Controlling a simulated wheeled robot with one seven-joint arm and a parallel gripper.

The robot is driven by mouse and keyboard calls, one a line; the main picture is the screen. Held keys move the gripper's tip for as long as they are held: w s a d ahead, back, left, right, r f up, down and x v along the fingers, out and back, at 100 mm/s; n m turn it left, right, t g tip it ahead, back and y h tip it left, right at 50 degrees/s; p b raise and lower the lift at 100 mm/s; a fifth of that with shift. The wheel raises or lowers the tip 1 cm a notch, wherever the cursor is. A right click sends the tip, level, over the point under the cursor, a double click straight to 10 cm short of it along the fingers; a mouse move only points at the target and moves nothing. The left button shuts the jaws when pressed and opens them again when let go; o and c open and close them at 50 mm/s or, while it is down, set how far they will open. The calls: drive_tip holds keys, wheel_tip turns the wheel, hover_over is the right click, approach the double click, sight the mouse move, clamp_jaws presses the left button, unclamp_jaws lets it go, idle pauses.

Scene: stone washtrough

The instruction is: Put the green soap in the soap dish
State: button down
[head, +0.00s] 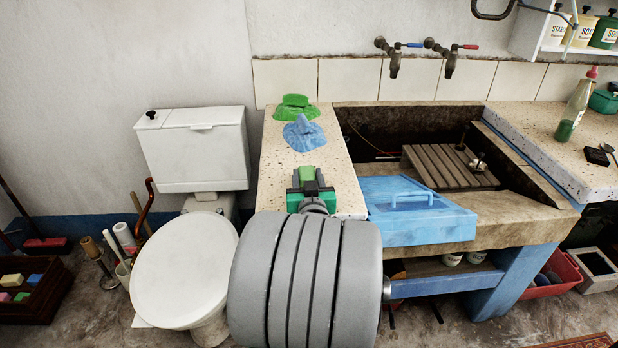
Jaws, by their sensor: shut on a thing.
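My gripper (309,180) is over the front part of the speckled left counter, seen from behind. It is shut on a small green block, the green soap (307,173), of which only the top and part of the near side show between the fingers. Whether the soap touches the counter I cannot tell. A small dark, flat item (597,156) on the right counter may be the soap dish, but it is too small to be sure.
A green cloth (295,107) and a blue cloth (303,131) lie behind my gripper. A bottle (575,108) stands on the right counter. A toilet (183,262) is left.

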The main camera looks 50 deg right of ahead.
drive_tip(key=shift+r, duration=0.15)
drive_tip(key=c, duration=0.8)
unclamp_jaws()
drive_tip(key=shift+o, duration=0.2)
